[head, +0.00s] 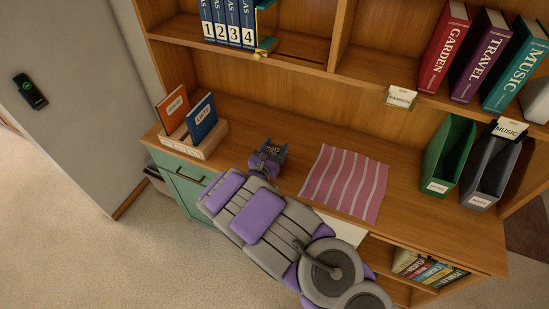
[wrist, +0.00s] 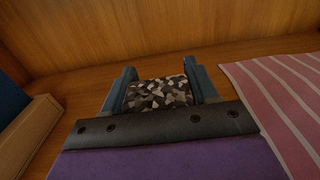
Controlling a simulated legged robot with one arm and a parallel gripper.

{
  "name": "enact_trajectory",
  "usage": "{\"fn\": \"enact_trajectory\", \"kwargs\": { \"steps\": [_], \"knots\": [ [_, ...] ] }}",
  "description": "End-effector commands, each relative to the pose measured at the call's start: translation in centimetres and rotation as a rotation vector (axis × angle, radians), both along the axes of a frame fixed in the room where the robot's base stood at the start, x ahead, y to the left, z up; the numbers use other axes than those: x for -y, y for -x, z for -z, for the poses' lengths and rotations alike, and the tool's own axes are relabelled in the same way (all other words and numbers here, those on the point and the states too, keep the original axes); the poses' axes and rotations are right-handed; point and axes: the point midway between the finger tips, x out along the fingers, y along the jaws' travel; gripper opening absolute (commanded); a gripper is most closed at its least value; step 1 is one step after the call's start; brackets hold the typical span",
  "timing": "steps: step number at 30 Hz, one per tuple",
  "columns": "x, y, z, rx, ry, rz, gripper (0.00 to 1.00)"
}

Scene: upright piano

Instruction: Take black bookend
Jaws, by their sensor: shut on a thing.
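My gripper (head: 270,152) is over the wooden desk top (head: 240,118), between the small book rack and the striped cloth. In the wrist view my gripper (wrist: 160,78) is shut on a block speckled black, grey and cream (wrist: 156,94), with a blue-grey finger on each side. The block is low against the desk, near the back panel; I cannot tell whether it touches the desk. Its lower part is hidden by the gripper. It is dark and may be the black bookend, but its full shape does not show.
A wooden rack (head: 200,148) with an orange and a blue book stands left of my gripper. A pink striped cloth (head: 345,180) lies right. Green (head: 449,155) and dark grey (head: 490,172) file holders stand farther right. A shelf above holds numbered books (head: 228,25) and several large books.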

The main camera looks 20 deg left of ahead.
Motion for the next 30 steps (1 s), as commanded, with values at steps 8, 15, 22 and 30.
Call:
{"fn": "enact_trajectory", "kwargs": {
  "steps": [8, 15, 22, 30],
  "knots": [
    [0.0, 0.0, -0.1, 0.002, -0.001, 0.0, 0.0],
    [-0.1, 0.0, -0.1, 0.003, -0.001, 0.0, 0.0],
    [-0.1, 0.0, -0.2, 0.004, -0.001, 0.0, 0.0],
    [0.1, 0.0, -2.2, 0.006, -0.002, 0.001, 0.0]
  ]
}}
